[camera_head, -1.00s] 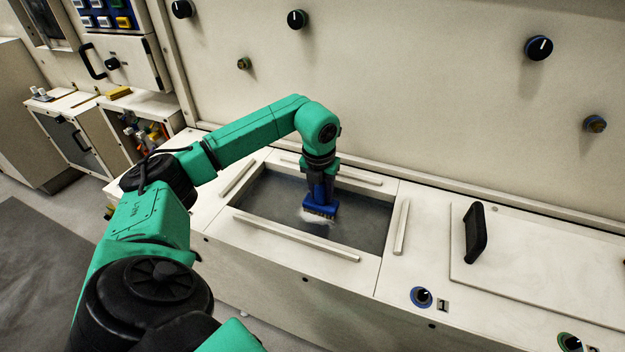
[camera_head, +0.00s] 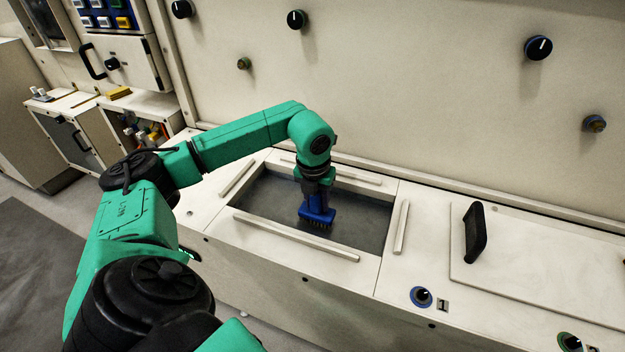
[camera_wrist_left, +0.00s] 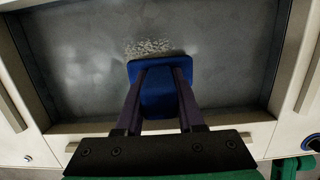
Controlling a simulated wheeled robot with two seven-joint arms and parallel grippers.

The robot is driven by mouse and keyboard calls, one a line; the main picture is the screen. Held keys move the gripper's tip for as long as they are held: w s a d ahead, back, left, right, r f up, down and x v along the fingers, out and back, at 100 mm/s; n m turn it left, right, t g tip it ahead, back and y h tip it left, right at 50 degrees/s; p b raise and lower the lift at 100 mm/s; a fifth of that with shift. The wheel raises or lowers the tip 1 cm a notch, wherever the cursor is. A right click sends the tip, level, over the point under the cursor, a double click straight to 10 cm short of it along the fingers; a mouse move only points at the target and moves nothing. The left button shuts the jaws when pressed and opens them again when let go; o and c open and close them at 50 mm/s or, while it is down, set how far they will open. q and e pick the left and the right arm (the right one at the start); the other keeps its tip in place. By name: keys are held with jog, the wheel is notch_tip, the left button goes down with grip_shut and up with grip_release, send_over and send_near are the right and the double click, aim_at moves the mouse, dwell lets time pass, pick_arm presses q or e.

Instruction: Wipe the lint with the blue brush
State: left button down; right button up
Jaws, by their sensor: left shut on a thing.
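My left gripper (camera_head: 316,196) is shut on the blue brush (camera_head: 317,215), which points down over the dark grey floor of the recessed hopper (camera_head: 362,222). The bristles are at or close to the floor; I cannot tell if they touch. In the left wrist view the blue brush head (camera_wrist_left: 160,72) shows between the fingers (camera_wrist_left: 160,98). A pale speckled patch that looks like the lint (camera_wrist_left: 148,47) lies just beyond the brush's edge. In the head view the lint is not clearly visible. My right gripper is out of view.
Raised white rails stand around the opening, including a front rail (camera_head: 296,237) and a right rail (camera_head: 401,227). A lid with a black handle (camera_head: 475,233) lies to the right. A knobbed wall panel (camera_head: 420,90) rises behind.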

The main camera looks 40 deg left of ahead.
pick_arm(q)
jog(key=shift+s+d+f, duration=0.1)
jog(key=shift+s, duration=0.05)
dwell(0.5)
jog(key=shift+p, duration=0.3)
dwell(0.4)
jog(key=shift+s, duration=0.35)
jog(key=shift+s+d, duration=0.15)
jog(key=shift+s, duration=0.1)
